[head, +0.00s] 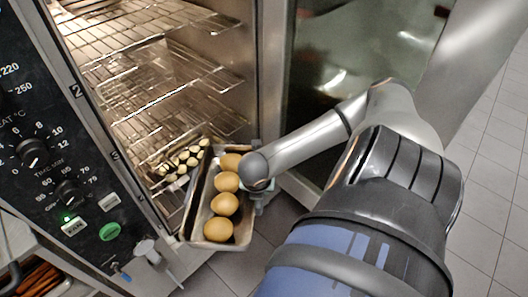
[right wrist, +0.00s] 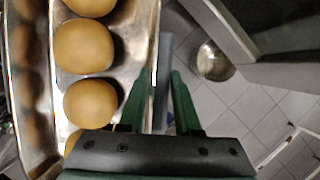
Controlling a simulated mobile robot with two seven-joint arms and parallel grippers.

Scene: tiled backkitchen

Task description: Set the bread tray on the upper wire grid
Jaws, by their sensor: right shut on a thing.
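The bread tray (head: 189,223) is a shiny metal pan with several round golden-brown rolls in a row (head: 225,205). It is at the oven's open front, low down, partly across the opening. My right gripper (head: 258,200) is shut on the tray's right edge. In the right wrist view its green fingers (right wrist: 163,95) pinch the rim, and the tray (right wrist: 120,100) fills the left side. The upper wire grid (head: 130,22) is inside the oven, high above the tray. I cannot tell whether the tray touches anything beneath it. My left gripper is not in view.
Another wire grid (head: 165,80) sits below the upper one. A tray of small pale slices (head: 181,162) is inside, low, behind the bread tray. The control panel (head: 50,150) flanks the opening at left; the open glass door (head: 350,50) stands at right.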

